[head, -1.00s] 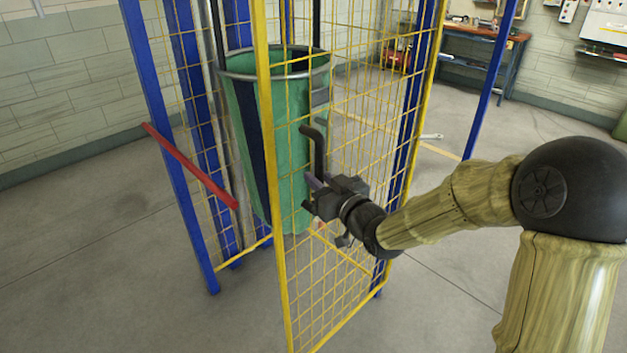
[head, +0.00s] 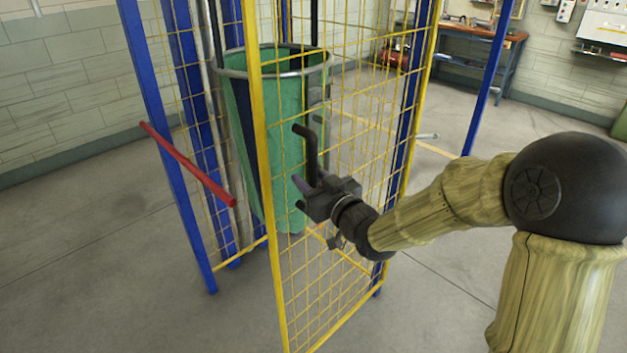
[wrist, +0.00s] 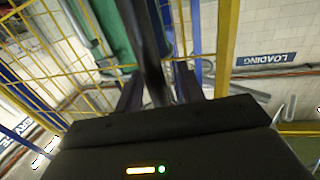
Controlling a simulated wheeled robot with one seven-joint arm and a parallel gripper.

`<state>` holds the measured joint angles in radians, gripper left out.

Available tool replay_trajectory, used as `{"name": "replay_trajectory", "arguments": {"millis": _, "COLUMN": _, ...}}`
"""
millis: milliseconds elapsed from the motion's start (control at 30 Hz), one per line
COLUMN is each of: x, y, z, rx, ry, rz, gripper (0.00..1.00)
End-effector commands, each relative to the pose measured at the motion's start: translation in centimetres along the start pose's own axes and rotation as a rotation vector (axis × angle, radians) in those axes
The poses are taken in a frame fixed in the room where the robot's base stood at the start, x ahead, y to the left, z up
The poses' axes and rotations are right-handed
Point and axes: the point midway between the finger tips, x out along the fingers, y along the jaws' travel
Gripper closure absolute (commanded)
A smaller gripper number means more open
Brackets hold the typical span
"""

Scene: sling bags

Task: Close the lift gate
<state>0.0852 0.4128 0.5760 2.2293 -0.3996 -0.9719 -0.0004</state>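The lift gate (head: 258,190) is a yellow-framed mesh panel. It stands swung out from the lift frame, with a gap between its near yellow upright and the blue post (head: 170,170) on the left. A black bar handle (head: 311,150) sits on its outer face. My gripper (head: 308,187) is at the lower part of this handle. In the wrist view the dark handle bar (wrist: 150,60) runs between the two fingers, which look closed around it; the exact contact is hard to see.
A green bin (head: 290,110) stands inside the lift frame behind the mesh. A red bar (head: 188,165) sticks out from the left blue post. A workbench (head: 480,40) is at the back right. The floor left of the gate is clear.

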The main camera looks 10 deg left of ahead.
Motion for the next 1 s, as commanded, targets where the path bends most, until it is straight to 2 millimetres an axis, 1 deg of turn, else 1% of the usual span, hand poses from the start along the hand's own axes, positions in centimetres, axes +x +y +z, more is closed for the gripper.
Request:
{"name": "replay_trajectory", "arguments": {"millis": 133, "x": -0.5, "y": 0.1, "z": 0.0, "rx": -0.001, "ry": 0.001, "rz": 0.001, "gripper": 0.61}}
{"name": "replay_trajectory", "arguments": {"millis": 267, "x": -1.9, "y": 0.1, "z": 0.0, "rx": -0.003, "ry": 0.000, "rz": 0.003, "gripper": 0.61}}
{"name": "replay_trajectory", "arguments": {"millis": 367, "x": -3.7, "y": 0.1, "z": 0.0, "rx": -0.003, "ry": 0.000, "rz": 0.003, "gripper": 0.61}}
{"name": "replay_trajectory", "arguments": {"millis": 767, "x": -11.7, "y": 0.1, "z": 0.0, "rx": -0.002, "ry": -0.001, "rz": 0.004, "gripper": 0.61}}
{"name": "replay_trajectory", "arguments": {"millis": 833, "x": -12.1, "y": 0.1, "z": 0.4, "rx": -0.004, "ry": 0.005, "rz": 0.001, "gripper": 0.61}}
{"name": "replay_trajectory", "arguments": {"millis": 1000, "x": -13.2, "y": 0.1, "z": 0.3, "rx": -0.004, "ry": 0.005, "rz": -0.002, "gripper": 0.61}}
